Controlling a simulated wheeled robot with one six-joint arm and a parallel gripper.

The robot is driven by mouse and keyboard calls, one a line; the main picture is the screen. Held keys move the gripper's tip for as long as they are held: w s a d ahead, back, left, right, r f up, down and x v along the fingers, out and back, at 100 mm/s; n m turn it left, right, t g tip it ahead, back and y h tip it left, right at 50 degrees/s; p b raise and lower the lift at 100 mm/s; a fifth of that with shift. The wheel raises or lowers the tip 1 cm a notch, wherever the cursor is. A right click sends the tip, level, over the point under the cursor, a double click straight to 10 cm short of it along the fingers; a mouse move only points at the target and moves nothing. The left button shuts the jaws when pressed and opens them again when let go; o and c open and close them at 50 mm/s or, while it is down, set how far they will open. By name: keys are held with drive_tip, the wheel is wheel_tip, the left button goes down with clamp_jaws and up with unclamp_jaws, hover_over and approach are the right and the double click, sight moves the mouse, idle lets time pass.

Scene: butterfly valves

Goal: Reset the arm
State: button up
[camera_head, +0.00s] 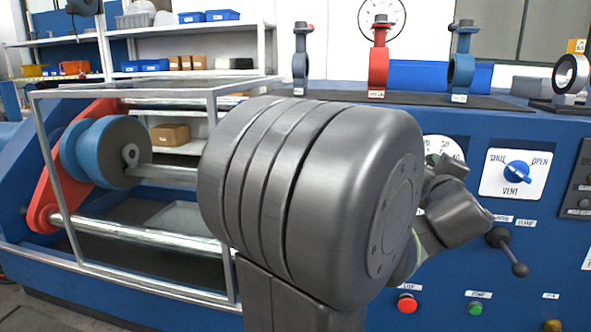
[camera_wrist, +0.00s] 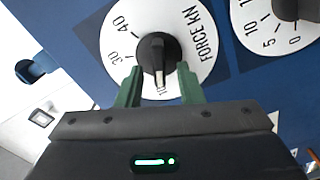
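My gripper (camera_wrist: 158,70) shows in the wrist view with its two green fingers apart and nothing held between them. Just beyond the fingertips is a black knob (camera_wrist: 157,50) on a white dial marked FORCE KN (camera_wrist: 118,42). The fingertips reach to either side of the knob's lower part; I cannot tell whether they touch it. In the head view my arm fills the middle and hides most of the gripper and part of the panel.
Right of my arm are a blue VENT knob (camera_head: 517,172), a black ball-ended lever (camera_head: 508,250), a red button (camera_head: 407,303) and a green button (camera_head: 475,308). A framed guard (camera_head: 60,190) stands left.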

drive_tip(key=shift+w, duration=0.4)
